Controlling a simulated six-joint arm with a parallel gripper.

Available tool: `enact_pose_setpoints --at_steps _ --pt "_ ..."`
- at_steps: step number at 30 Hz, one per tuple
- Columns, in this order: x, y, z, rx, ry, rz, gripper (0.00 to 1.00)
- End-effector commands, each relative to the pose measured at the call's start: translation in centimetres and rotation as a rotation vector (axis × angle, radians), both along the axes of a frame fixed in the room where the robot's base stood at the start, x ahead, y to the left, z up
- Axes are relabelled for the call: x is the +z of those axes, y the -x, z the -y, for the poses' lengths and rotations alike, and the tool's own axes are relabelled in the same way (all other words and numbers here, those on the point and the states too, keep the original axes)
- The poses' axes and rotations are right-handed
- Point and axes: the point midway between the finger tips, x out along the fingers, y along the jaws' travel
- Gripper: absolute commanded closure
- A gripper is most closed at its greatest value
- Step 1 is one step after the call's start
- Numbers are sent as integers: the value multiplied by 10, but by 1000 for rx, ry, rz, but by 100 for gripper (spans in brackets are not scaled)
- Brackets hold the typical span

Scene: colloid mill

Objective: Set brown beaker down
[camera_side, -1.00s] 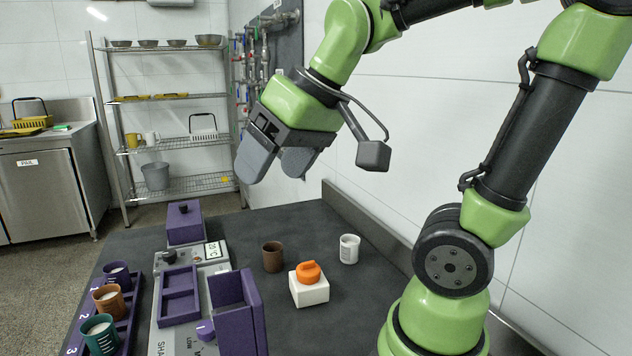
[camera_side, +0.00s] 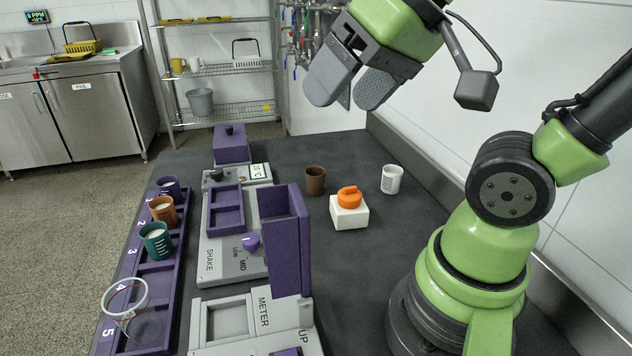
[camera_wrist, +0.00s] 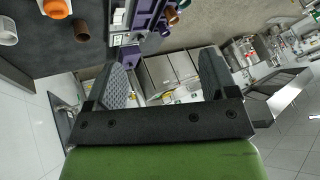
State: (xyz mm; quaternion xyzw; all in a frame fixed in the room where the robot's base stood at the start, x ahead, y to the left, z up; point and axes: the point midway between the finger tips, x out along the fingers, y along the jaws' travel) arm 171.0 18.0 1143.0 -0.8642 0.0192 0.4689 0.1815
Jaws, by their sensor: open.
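The brown beaker (camera_side: 315,181) stands upright on the dark table, left of the white block with the orange lid. It also shows near the top left of the wrist view (camera_wrist: 81,31). My gripper (camera_side: 345,98) is open and empty, raised well above the table and apart from the beaker. In the wrist view my gripper (camera_wrist: 160,85) shows its two fingers spread wide with nothing between them.
A white beaker (camera_side: 391,179) and a white block (camera_side: 349,216) with an orange top (camera_side: 349,197) stand right of the brown beaker. A grey shaker unit (camera_side: 232,255) with purple trays and an upright purple panel (camera_side: 284,240) is at left. A purple rack (camera_side: 165,285) holds several cups.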

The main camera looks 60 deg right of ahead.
Motion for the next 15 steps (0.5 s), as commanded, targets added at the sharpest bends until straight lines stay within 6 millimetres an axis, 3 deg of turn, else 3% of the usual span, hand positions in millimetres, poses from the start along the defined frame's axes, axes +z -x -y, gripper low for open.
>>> enact_pose_setpoints --at_steps 8,15 --pt "-19 -91 59 118 148 -96 21" --pt "-80 -148 137 245 234 -172 21"
